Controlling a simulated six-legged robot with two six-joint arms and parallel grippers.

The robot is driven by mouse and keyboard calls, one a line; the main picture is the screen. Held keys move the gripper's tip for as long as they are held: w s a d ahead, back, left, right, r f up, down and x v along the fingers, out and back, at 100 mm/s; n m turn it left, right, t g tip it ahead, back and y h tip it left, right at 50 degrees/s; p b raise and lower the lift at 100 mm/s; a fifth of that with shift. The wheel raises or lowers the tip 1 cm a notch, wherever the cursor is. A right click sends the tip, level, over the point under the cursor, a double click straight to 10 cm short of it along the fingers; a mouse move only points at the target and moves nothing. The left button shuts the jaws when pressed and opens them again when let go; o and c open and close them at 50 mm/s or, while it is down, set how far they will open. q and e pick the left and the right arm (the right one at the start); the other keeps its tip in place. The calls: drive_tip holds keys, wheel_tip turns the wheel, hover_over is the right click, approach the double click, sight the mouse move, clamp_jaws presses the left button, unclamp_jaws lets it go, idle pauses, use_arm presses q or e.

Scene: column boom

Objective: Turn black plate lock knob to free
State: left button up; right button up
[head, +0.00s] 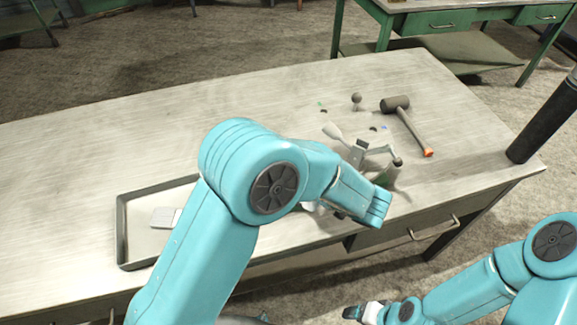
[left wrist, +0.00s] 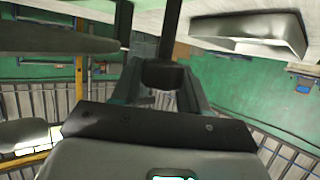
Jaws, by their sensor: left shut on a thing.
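A small grey fixture (head: 360,150) with pale levers stands on the workbench in the head view, partly hidden by my left arm. A dark, knob-like piece (left wrist: 164,76) on a dark rod sits between the fingers of my left gripper (left wrist: 162,92) in the left wrist view. The gripper is shut on it. In the head view my left forearm covers the left fingertips, and I cannot make out a separate black plate or the knob's turn position. My right gripper (head: 364,312) is low at the bottom, in front of the bench and away from the fixture. Its jaw opening is unclear.
A mallet (head: 408,125) with an orange-tipped handle lies right of the fixture; a small ball-topped piece (head: 356,101) stands behind. A shallow tray (head: 121,228) holding a pale flat piece (head: 164,218) is at left. A black post (head: 543,115) rises at right. The back left benchtop is clear.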

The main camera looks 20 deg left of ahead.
use_arm(q)
drive_tip(key=shift+n+g+y+p, duration=0.3)
drive_tip(key=shift+n+g+p, duration=0.4)
drive_tip(key=shift+n+g, duration=0.45)
drive_tip(key=o, duration=1)
drive_tip(key=shift+c, duration=0.2)
